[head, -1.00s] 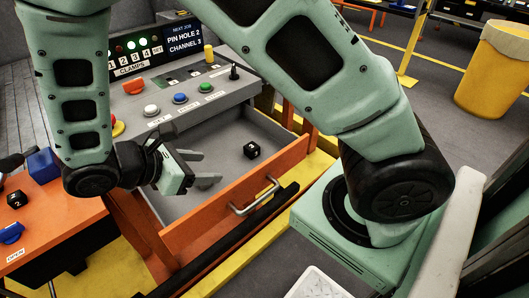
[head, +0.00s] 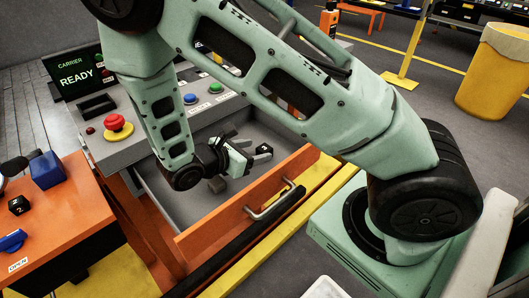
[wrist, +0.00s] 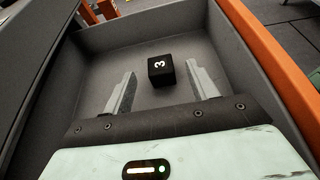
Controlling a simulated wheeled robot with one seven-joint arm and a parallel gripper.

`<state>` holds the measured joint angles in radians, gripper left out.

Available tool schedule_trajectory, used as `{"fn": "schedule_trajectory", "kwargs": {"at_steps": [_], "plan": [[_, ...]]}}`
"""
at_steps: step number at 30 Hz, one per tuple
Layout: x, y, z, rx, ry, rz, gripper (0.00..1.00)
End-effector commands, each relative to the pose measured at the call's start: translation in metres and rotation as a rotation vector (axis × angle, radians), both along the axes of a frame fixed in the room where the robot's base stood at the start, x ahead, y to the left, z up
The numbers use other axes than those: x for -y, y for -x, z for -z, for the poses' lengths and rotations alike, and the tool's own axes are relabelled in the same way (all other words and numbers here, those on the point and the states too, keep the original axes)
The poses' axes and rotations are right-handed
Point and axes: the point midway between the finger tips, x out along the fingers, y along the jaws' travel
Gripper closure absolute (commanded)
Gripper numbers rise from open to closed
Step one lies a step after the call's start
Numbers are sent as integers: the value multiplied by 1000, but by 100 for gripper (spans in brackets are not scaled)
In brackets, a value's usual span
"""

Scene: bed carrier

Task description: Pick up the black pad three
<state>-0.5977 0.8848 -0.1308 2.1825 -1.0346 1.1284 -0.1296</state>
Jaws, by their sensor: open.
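The black pad three (wrist: 161,70) is a small black cube with a white 3. It rests on the floor of the open grey drawer (wrist: 92,62). In the head view the pad (head: 264,149) lies just beyond my gripper's fingers, partly covered. My gripper (head: 250,151) is inside the drawer, low and reaching toward the pad. In the wrist view my gripper (wrist: 161,80) is open, with one finger to each side of the pad. The pad lies roughly between the fingertips, a little apart from both. Nothing is held.
The drawer's orange front (head: 240,205) with a metal handle (head: 275,200) stands close to my gripper. The control panel (head: 120,140) rises behind the drawer. An orange table (head: 60,215) at left carries a black cube marked 2 (head: 19,205) and a blue block (head: 46,169).

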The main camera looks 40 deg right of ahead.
Motion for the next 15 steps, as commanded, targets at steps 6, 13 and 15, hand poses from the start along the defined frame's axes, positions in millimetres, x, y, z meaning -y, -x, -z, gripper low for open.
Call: {"fn": "schedule_trajectory", "kwargs": {"at_steps": [6, 13, 15], "plan": [[15, 0, 6, -1, 1, 2, 42], [45, -1, 19, -1, 0, 4, 42], [51, -1, 21, -1, 1, 2, 42]]}}
